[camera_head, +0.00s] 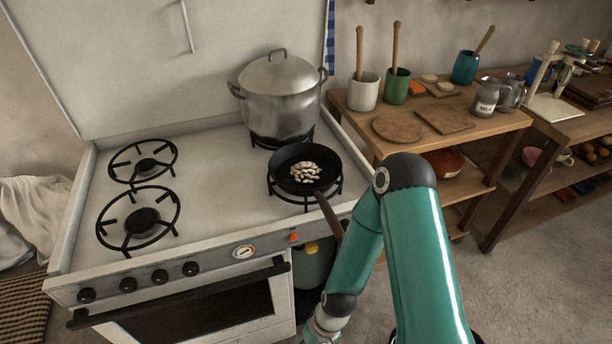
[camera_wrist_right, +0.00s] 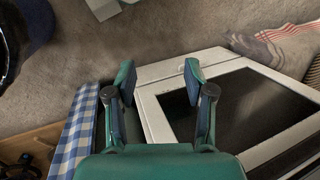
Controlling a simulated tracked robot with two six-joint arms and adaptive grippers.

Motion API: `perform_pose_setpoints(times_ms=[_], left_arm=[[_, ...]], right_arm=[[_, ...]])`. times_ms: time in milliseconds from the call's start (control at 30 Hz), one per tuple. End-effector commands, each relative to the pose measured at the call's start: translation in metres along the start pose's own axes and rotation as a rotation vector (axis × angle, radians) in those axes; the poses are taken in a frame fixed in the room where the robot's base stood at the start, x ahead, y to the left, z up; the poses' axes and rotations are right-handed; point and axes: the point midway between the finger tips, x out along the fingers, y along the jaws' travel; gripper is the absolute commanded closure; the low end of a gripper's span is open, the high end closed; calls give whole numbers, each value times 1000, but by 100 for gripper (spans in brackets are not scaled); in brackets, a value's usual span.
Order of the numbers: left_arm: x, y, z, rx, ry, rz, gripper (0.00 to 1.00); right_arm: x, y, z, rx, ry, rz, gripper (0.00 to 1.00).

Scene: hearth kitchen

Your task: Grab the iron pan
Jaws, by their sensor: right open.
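The iron pan (camera_head: 289,158) is black and sits on the front right burner of the stove. Several pale pieces of food lie in it. Its brown handle (camera_head: 328,213) points toward the front right, past the stove's edge, and its end is close to my right arm in the picture. My right gripper (camera_wrist_right: 158,88) is open and empty in the right wrist view, with the stove's front and the floor beyond its fingers. The pan does not show in that view. In the head view my right arm hangs low in front of the stove, and its gripper is out of frame. My left gripper is not in view.
A large lidded steel pot (camera_head: 279,98) stands on the back right burner, behind the pan. The two left burners (camera_head: 138,219) are bare. A wooden shelf table (camera_head: 447,127) with cups and boards stands right of the stove. A blue checked cloth (camera_wrist_right: 76,135) shows in the wrist view.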

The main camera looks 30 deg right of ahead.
Motion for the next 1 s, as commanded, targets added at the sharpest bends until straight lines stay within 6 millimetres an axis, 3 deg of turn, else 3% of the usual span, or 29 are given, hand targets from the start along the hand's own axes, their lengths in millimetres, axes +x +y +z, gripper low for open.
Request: perform_pose_setpoints(times_ms=[100, 267, 433, 500, 633, 700, 800, 1000], left_arm=[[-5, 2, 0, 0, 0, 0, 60], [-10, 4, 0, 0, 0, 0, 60], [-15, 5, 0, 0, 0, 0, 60], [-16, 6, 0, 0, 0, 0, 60], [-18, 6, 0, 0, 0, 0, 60], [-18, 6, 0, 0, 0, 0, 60], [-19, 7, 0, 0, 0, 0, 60], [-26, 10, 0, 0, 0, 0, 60]], right_arm=[[-36, 33, -15, 185, -64, -78, 47], [-110, 60, -42, 390, -69, -360, 47], [-223, 94, -83, 462, 153, -725, 47], [-271, 110, -93, 444, 277, -838, 47], [-339, 135, -98, 386, 476, -962, 47], [-361, 142, -98, 359, 543, -994, 47], [-375, 143, -99, 337, 586, -1017, 47], [-366, 120, -116, 333, 585, -1024, 47]])
